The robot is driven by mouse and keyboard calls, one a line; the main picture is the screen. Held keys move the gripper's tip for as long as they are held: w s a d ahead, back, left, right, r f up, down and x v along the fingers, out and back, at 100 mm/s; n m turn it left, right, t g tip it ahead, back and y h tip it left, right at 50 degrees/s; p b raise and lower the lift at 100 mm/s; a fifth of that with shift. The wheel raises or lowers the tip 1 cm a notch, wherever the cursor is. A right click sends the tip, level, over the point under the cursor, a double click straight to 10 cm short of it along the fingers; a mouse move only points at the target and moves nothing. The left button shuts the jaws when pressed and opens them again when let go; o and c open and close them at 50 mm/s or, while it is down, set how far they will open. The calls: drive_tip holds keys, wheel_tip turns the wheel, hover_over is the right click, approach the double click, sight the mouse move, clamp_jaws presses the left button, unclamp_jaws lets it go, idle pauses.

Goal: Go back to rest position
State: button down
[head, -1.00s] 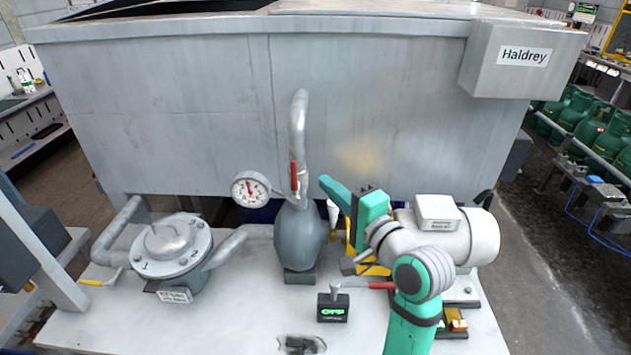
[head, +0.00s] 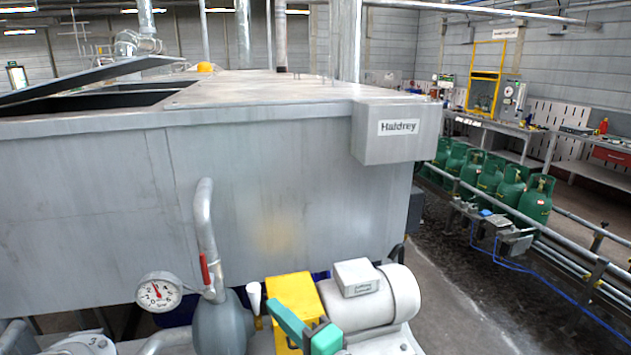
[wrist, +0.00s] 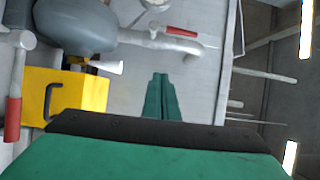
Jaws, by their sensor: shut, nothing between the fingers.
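My gripper (wrist: 161,97) shows in the wrist view with its two green fingers together and nothing between them. In the head view only part of my green gripper (head: 291,325) shows, low in the frame, in front of a yellow box (head: 293,290) and left of the pump motor. The rest of my arm is out of the head view. The yellow box also shows in the wrist view (wrist: 85,92), left of my fingers, apart from them.
A grey tank labelled Haldrey (head: 110,210) stands behind. The white motor (head: 385,300), pressure gauge (head: 158,292) and red-handled pipe (head: 203,215) crowd the front. Dark floor (head: 455,270) between tank and conveyor is clear.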

drive_tip(key=s+d+f+m+t+h, duration=0.1)
drive_tip(key=s+d+f+h, duration=0.2)
drive_tip(key=f, duration=0.5)
drive_tip(key=s+d+f+t+h, duration=0.1)
drive_tip(key=s+f+h, duration=0.3)
drive_tip(key=f, duration=0.4)
drive_tip(key=s+d+f+m+t+h, duration=0.1)
drive_tip(key=s+d+f+h, duration=0.2)
drive_tip(key=f, duration=0.6)
drive_tip(key=s+f+n+g+h, duration=0.1)
drive_tip(key=s+n, duration=1)
drive_tip(key=s, duration=1.6)
wheel_tip(320, 180, down, 2)
drive_tip(key=shift+d+f+h, duration=0.2)
drive_tip(key=shift+d+h, duration=0.2)
drive_tip(key=shift+h, duration=0.3)
drive_tip(key=shift+w, duration=0.1)
